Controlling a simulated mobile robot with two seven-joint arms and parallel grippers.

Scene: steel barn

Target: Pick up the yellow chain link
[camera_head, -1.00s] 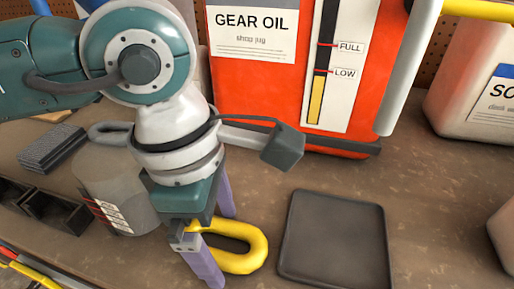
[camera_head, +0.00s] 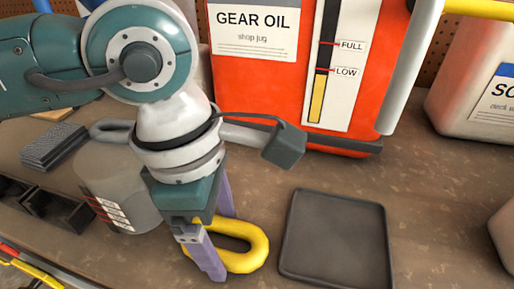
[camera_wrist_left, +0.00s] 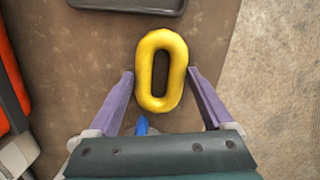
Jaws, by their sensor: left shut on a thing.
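The yellow chain link (camera_head: 246,259) is a thick oval ring low on the brown bench, left of the dark tray. My left gripper (camera_head: 219,243) reaches down over its left part with purple fingers. In the left wrist view the whole link (camera_wrist_left: 162,90) shows between the two fingers, its long axis running away from the palm. The gripper is shut on the link, one finger at each long side. In the head view, the near finger hides part of the link. I cannot tell any gap under the link. My right gripper is not in view.
An empty dark square tray (camera_head: 337,240) lies just right of the link. A red gear oil jug (camera_head: 278,80) stands behind. A grey mug-like can (camera_head: 113,185) and dark bins (camera_head: 58,211) stand to the left. A pale jug (camera_head: 465,100) is at the right.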

